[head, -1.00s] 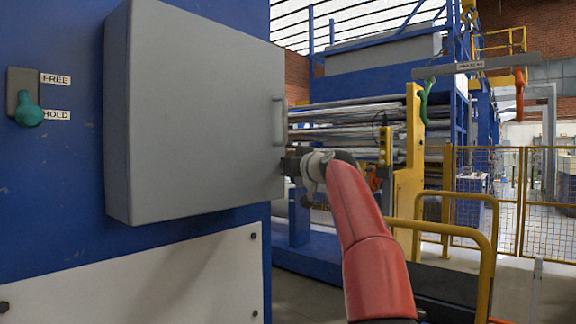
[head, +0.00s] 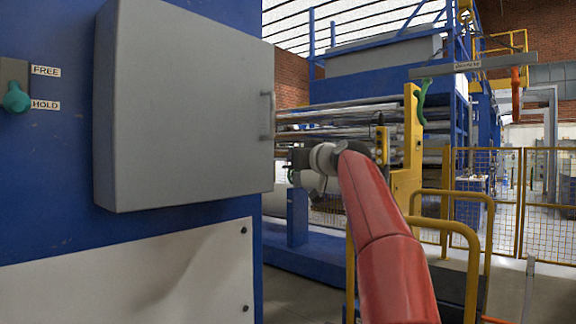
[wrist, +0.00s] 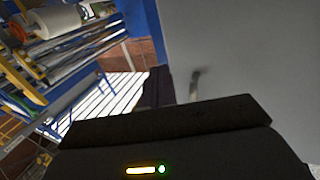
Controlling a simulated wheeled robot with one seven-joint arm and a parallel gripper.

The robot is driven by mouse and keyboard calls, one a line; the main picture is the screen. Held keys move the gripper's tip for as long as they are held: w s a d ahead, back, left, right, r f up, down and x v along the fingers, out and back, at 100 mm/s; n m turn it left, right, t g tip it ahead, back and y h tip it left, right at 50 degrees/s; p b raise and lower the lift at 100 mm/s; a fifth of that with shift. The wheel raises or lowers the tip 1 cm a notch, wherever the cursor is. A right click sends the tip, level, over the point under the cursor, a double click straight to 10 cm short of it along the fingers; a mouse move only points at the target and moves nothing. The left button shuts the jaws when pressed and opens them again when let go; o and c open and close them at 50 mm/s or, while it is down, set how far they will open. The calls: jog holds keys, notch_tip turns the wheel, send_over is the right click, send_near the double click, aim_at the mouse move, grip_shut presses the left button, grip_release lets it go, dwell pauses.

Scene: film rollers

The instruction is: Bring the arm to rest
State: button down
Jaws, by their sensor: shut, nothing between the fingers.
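My red arm (head: 385,235) rises from the bottom of the head view, in front of the film machine. At its end, my gripper (head: 297,158) is just right of the grey cabinet's lower right edge; whether it touches cannot be told. It holds nothing. In the wrist view the dark gripper body (wrist: 165,120) fills the lower part. The grey cabinet (head: 185,110) on the blue wall looks closed, and its handle (head: 267,115) is above and left of the gripper. The handle also shows in the wrist view (wrist: 198,86).
A teal lever (head: 15,98) sits left, between FREE and HOLD labels, nearer HOLD. Steel rollers (head: 340,113) lie behind my gripper. Yellow railings (head: 465,235) stand right of my arm, with a mesh fence (head: 550,205) beyond. A bar (head: 480,65) with green and orange hooks is upper right.

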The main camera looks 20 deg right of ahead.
jog(key=s+d+b, duration=0.2)
jog(key=s+d, duration=0.1)
jog(key=s, duration=0.3)
jog(key=s+a+f+g+p, duration=0.1)
jog(key=s+a+f+g, duration=0.25)
jog(key=a+f, duration=0.5)
jog(key=s+a+f+g, duration=0.3)
jog(key=s+a+f, duration=0.2)
jog(key=a+f, duration=0.35)
jog(key=s+a+f+g+h, duration=0.1)
jog(key=s+a+f+g, duration=0.1)
jog(key=s+f, duration=1.1)
jog(key=s+a+f+m+g+h+p, duration=0.1)
jog(key=s+f+g, duration=0.2)
jog(key=s+f, duration=1)
jog(key=shift+a+f+g, duration=0.35)
jog(key=shift+a+f, duration=0.05)
jog(key=shift+f, duration=0.2)
